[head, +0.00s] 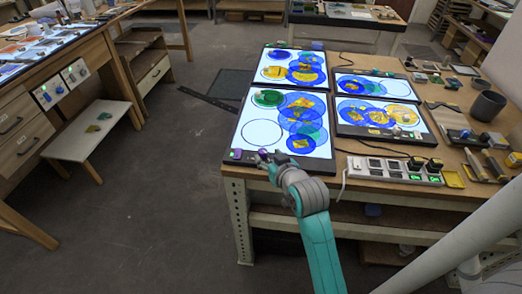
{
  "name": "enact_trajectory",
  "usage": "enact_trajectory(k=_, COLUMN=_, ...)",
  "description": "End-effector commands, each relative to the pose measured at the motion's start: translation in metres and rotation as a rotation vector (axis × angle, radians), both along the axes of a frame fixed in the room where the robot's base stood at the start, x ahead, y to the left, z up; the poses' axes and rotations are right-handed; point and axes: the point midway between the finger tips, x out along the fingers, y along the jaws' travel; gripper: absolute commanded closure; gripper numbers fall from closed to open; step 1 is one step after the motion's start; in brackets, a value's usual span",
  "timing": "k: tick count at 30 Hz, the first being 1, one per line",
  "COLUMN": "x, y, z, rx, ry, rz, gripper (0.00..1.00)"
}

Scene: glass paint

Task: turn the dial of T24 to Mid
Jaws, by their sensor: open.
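My gripper (268,158) is small in the head view, at the front edge of the near-left lit panel (262,131). Its jaws are open. A small purple knob-like part (263,152) shows right at the fingers; I cannot tell whether they touch it. Two white boxes with dials, one blue (59,90) and one dark (83,72), are on the left bench's front.
Three other lit panels, far-left (262,75), far-right (398,88) and near-right (350,128), share the wooden table. A power strip (385,171), a dark cup (487,106) and tools lie at right. A low stool (70,146) stands left; the floor between is mostly clear.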

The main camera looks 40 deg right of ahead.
Motion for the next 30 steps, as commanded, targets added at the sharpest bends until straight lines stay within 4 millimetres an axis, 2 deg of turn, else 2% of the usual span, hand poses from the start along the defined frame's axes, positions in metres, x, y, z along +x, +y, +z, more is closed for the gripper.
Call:
enact_trajectory(k=3, x=0.019, y=-0.008, z=-0.008, rx=0.000, ry=0.001, rz=0.000, gripper=0.45)
enact_trajectory(k=10, x=0.044, y=-0.018, z=-0.020, rx=0.000, ry=0.000, rz=0.000, gripper=0.45)
enact_trajectory(k=15, x=0.052, y=-0.021, z=-0.023, rx=-0.001, ry=-0.001, rz=-0.001, gripper=0.45)
enact_trajectory(k=23, x=0.052, y=-0.021, z=-0.023, rx=-0.001, ry=-0.001, rz=-0.001, gripper=0.45)
enact_trajectory(k=26, x=0.052, y=-0.021, z=-0.023, rx=0.000, ry=-0.001, rz=0.000, gripper=0.65)
enact_trajectory(k=30, x=0.052, y=-0.021, z=-0.023, rx=0.000, ry=-0.001, rz=0.000, gripper=1.00)
